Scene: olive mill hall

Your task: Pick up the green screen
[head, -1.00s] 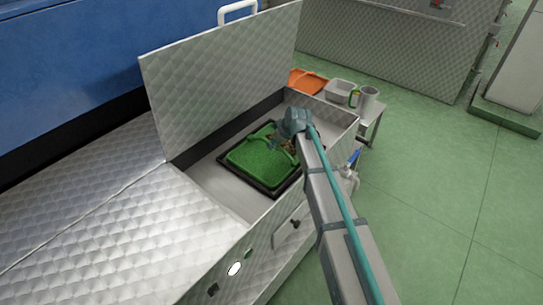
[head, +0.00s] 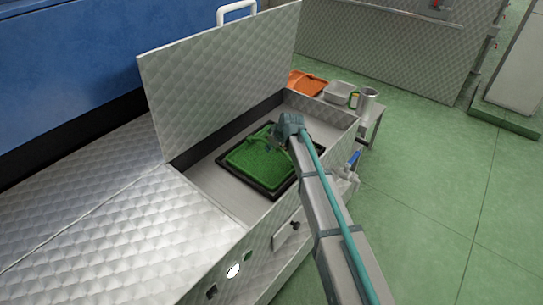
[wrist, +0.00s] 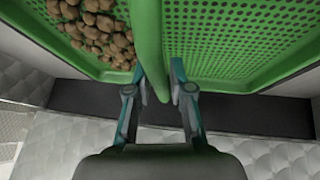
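The green screen (head: 258,165) is a perforated tray with a raised green handle, lying in a dark frame inside the open metal box. In the wrist view, the screen's mesh (wrist: 235,35) is bare on the right, and brown lumps lie on the left. Its handle (wrist: 148,40) runs down between the fingers. My gripper (wrist: 158,78) is open, with one finger on each side of the handle. Narrow gaps seem to show beside it, and I cannot tell whether either finger touches. In the head view, my wrist hides the screen's right part.
The box's raised quilted lid (head: 220,80) stands behind the screen. A black frame (head: 232,176) surrounds the screen. A side table right of the box holds an orange tray (head: 307,83), a metal pan (head: 339,92) and a metal cup (head: 367,100). Green floor to the right is clear.

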